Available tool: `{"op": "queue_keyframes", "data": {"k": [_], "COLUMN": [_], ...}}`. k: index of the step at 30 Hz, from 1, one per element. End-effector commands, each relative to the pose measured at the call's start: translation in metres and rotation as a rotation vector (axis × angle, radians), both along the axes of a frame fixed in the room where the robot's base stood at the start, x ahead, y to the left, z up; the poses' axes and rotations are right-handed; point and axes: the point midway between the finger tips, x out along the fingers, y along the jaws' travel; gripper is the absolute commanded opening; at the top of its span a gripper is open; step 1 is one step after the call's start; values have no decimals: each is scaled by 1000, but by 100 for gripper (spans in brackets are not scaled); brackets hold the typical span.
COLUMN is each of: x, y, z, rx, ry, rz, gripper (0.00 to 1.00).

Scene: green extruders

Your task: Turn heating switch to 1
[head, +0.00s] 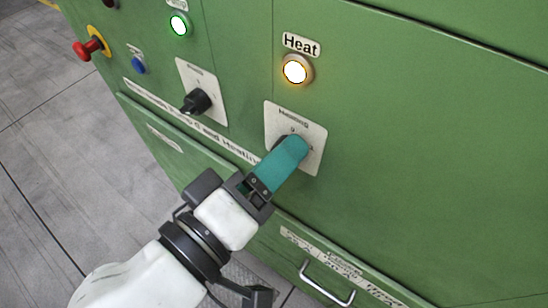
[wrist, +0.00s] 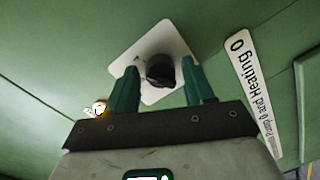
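The heating switch is a black rotary knob (wrist: 160,72) on a white square plate (wrist: 150,43) on the green panel. In the head view its plate (head: 310,155) shows under the lit Heat lamp (head: 296,70), and my teal finger hides most of the knob. My gripper (wrist: 160,68) is open, with one teal finger on each side of the knob and a small gap visible on both sides. In the head view my gripper (head: 291,145) reaches the plate from the lower left. The knob's exact setting cannot be read.
A second black switch (head: 197,101) sits on its own plate to the left. A lit green lamp (head: 180,24), a blue button (head: 138,66) and a red emergency knob (head: 90,46) are farther left. A metal handle (head: 328,288) sticks out below.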

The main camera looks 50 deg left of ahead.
Motion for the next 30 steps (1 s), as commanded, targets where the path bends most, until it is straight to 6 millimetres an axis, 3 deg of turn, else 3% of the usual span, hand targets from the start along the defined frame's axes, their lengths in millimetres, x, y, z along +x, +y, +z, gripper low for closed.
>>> {"op": "queue_keyframes", "data": {"k": [9, 13, 24, 30], "x": [-1, -10, -75, -99], "y": [0, 0, -14, -18], "z": [0, 0, 5, 7], "rx": [-1, -2, 0, -2], "ry": [-1, 0, -1, 1], "rz": [1, 4, 4, 3], "gripper": [60, 60, 60, 60]}}
